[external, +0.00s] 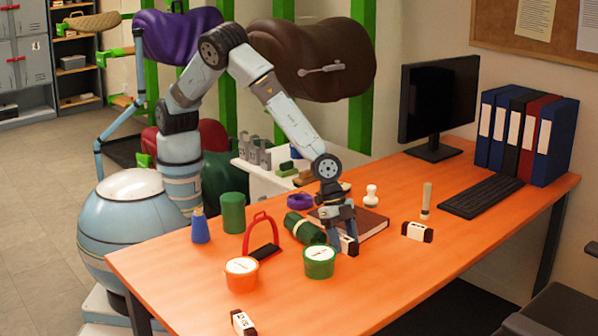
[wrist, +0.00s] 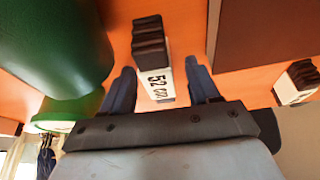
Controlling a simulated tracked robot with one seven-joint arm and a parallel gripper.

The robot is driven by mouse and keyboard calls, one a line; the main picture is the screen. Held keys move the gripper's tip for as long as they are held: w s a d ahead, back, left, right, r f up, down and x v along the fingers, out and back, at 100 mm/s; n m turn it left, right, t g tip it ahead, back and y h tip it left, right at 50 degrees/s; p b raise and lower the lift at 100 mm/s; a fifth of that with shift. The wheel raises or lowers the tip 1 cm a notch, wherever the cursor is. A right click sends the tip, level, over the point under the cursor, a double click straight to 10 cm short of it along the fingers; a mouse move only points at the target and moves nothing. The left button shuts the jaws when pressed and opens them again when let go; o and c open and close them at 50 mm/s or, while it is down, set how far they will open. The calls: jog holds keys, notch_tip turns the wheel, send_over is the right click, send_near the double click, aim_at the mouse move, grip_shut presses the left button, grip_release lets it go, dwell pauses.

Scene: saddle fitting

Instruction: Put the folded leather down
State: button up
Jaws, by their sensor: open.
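A dark green roll with a band (external: 304,228), which looks like the folded leather, lies on the orange table (external: 420,180) just left of my gripper. A large green curved surface fills the upper left of the wrist view (wrist: 50,45), apart from the fingers. My gripper (external: 343,246) is open and points down close to the tabletop. A small black-and-white labelled block (wrist: 152,50) lies between its fingers (wrist: 161,68) in the wrist view, with gaps at both sides. I cannot tell whether the fingers touch the table.
A brown book (external: 370,224) lies right behind my gripper. A green tub (external: 319,262) and an orange tub (external: 241,274) stand in front and left. A red stirrup-shaped piece (external: 262,235) stands left. Another labelled block (external: 417,232) lies right. The front right table is clear.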

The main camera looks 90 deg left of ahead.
jog(key=shift+f, duration=0.1)
grip_shut()
dwell(0.6)
jog(key=shift+r, duration=0.35)
notch_tip(320, 180, up, 2)
jog(key=shift+r, duration=0.15)
jog(key=s+r, duration=0.1)
jog(key=s+a+r, duration=0.1)
jog(key=r, duration=0.1)
jog(key=s+a+r, duration=0.1)
jog(key=r, duration=0.1)
jog(key=shift+s+a+r, duration=0.15)
jog(key=shift+s+r, duration=0.1)
jog(key=shift+s, duration=0.1)
jog(key=s+a+r, duration=0.4)
jog(key=s+a, duration=0.1)
jog(key=s, duration=0.3)
jog(key=shift+r, duration=0.3)
